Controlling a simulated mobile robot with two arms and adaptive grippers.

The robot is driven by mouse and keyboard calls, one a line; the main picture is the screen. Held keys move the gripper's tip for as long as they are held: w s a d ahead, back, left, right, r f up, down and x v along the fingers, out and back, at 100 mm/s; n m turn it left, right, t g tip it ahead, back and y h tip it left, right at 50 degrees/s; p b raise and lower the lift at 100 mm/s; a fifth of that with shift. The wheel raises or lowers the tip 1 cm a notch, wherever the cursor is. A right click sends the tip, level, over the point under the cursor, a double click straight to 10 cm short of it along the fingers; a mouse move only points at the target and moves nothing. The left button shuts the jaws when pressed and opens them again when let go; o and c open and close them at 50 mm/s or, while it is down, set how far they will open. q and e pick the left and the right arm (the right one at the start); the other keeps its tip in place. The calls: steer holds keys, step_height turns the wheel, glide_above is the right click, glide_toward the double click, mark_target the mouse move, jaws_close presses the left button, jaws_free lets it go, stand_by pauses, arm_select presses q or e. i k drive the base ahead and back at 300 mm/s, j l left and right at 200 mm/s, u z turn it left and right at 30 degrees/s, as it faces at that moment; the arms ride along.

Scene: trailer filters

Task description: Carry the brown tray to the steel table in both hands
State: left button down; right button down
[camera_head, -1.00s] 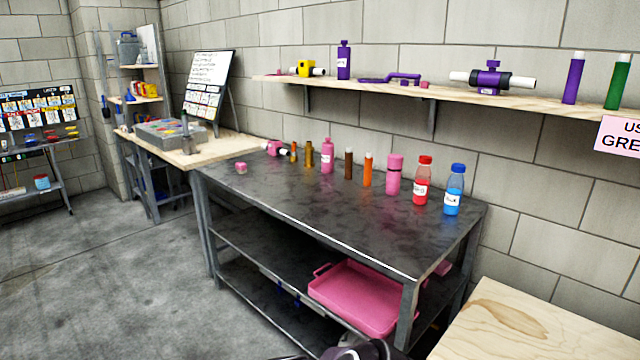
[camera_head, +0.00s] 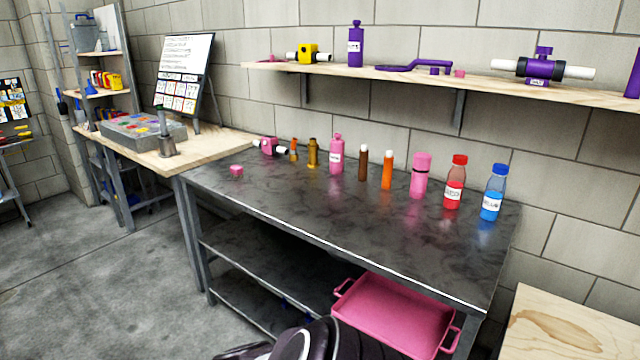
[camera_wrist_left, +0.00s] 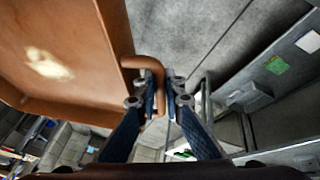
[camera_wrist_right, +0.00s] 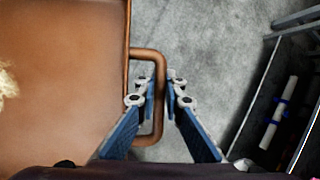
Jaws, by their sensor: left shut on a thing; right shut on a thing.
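The brown tray (camera_wrist_left: 65,50) fills the left of the left wrist view and also the left of the right wrist view (camera_wrist_right: 60,90). My left gripper (camera_wrist_left: 160,95) is shut on one looped tray handle (camera_wrist_left: 140,68). My right gripper (camera_wrist_right: 160,88) is shut on the other handle (camera_wrist_right: 150,55). A pale patch shows on the tray in both wrist views. The head view does not show the tray; only part of my own arm shows at its bottom edge. The steel table (camera_head: 300,215) stands ahead, with a dark top.
Bottles and tubes line the table's back, including a red bottle (camera_head: 455,185) and blue bottle (camera_head: 493,195). A pink block (camera_head: 236,171) sits at its left. The front of the top is clear. A wooden surface (camera_head: 560,325) is at right.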

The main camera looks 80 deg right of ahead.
mark_target(325, 206)
steer(key=i+l, duration=0.7)
steer(key=i, duration=1.25)
steer(key=i+z, duration=0.2)
steer(key=z, duration=0.2)
steer(key=i+z, duration=0.15)
steer(key=z, duration=2.45)
